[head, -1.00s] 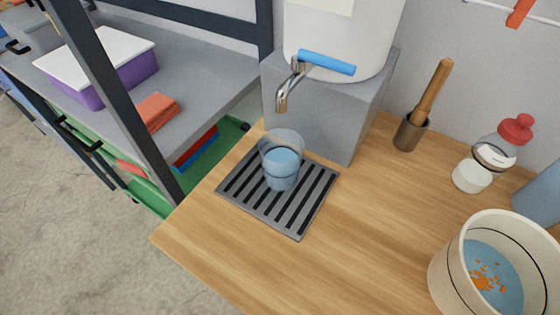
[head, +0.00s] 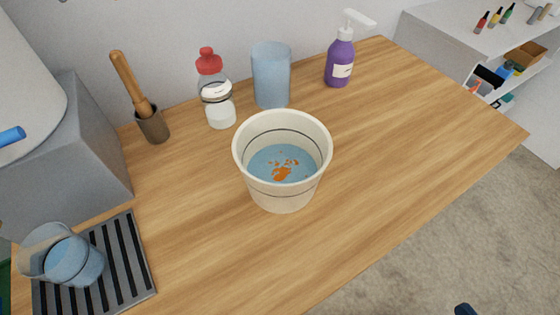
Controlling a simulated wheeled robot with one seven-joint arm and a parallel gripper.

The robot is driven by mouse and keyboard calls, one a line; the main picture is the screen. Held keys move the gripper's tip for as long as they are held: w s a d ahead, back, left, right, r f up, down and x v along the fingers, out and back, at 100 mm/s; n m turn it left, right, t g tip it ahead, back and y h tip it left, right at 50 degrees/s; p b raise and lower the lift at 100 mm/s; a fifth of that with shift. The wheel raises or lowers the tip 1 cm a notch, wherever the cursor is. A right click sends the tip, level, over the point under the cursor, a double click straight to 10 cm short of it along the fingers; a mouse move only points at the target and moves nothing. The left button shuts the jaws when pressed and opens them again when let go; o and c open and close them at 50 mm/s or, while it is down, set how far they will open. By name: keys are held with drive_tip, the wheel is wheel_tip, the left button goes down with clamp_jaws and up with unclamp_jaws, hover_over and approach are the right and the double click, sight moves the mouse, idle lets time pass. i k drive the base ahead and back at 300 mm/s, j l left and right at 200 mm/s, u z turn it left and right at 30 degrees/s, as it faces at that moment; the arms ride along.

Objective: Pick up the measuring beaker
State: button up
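A clear beaker-like vessel (head: 62,256) with blue liquid in it stands at the lower left of the head view, on a slatted drip tray (head: 146,276). A taller translucent blue container (head: 271,76) stands near the wall at the back of the wooden counter. I cannot tell for sure which of the two is the measuring beaker; no marks are readable on either. My gripper is not clearly visible; only a small dark piece shows at the bottom right edge.
A cream bucket (head: 283,199) with blue liquid and orange bits stands mid-counter (head: 400,130). Behind are a pestle in a cup (head: 152,127), a red-capped bottle (head: 218,100) and a purple pump bottle (head: 340,60). The counter's right side is clear. White shelves (head: 440,45) stand beyond.

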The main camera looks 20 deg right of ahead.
sight(52, 253)
drive_tip(key=k+j+u, duration=0.2)
drive_tip(key=k+j, duration=0.15)
drive_tip(key=j, duration=0.3)
drive_tip(key=k+j+u, duration=0.25)
drive_tip(key=j, duration=0.45)
drive_tip(key=k+l, duration=0.05)
